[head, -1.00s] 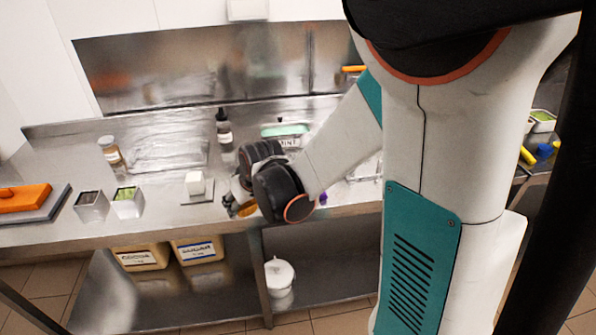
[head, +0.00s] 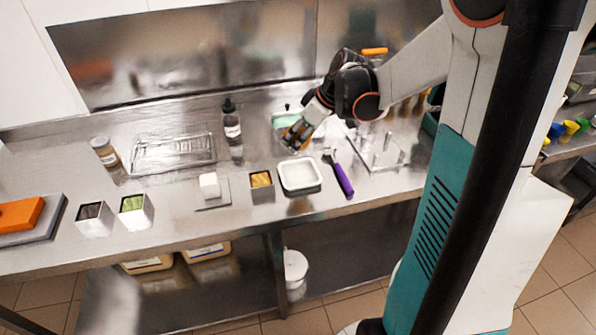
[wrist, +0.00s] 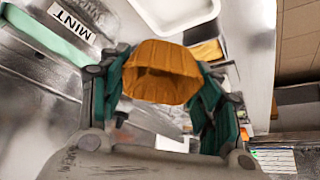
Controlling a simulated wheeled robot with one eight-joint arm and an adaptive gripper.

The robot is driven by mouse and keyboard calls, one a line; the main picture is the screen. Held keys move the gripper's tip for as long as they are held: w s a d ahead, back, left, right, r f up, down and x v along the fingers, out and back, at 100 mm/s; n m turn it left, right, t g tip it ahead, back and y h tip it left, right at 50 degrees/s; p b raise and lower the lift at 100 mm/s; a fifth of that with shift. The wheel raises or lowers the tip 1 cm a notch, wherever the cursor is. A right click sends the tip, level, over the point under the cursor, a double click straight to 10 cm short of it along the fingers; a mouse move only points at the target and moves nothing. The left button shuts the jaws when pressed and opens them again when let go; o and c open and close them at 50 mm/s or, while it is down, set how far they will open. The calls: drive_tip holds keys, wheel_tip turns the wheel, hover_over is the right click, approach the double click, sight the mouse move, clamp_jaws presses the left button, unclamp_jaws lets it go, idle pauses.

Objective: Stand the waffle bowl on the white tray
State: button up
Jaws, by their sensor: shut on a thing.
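The waffle bowl (wrist: 160,72) is orange-brown and sits between the green fingers of my gripper (wrist: 165,95) in the wrist view, its opening partly facing the camera. My gripper is shut on it. In the head view my gripper (head: 294,140) hangs above the counter, behind the white tray, and the bowl is hard to tell apart from the fingers. The white tray (head: 300,190) is shallow, square with rounded corners, and looks empty on the counter near its front edge. Part of the tray (wrist: 172,14) also shows at the top of the wrist view, apart from the bowl.
A metal tin with yellow-orange contents (head: 261,187) stands left of the tray. A purple-handled scoop (head: 343,180) lies close on its right. A mint-labelled tub (head: 284,121) is behind, beside my gripper. A dark bottle (head: 232,122) stands further left, and a metal stand (head: 385,155) to the right.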

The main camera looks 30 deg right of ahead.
wheel_tip(320, 180, down, 12)
drive_tip(key=b, duration=0.3)
drive_tip(key=shift+f+b, duration=0.25)
drive_tip(key=shift+b, duration=0.05)
drive_tip(key=shift+r, duration=0.1)
drive_tip(key=o, duration=0.6)
drive_tip(key=p+v, duration=0.3)
drive_tip(key=v, duration=0.9)
drive_tip(key=shift+s+p, duration=0.1)
drive_tip(key=shift+p, duration=0.3)
drive_tip(key=shift+a, duration=0.1)
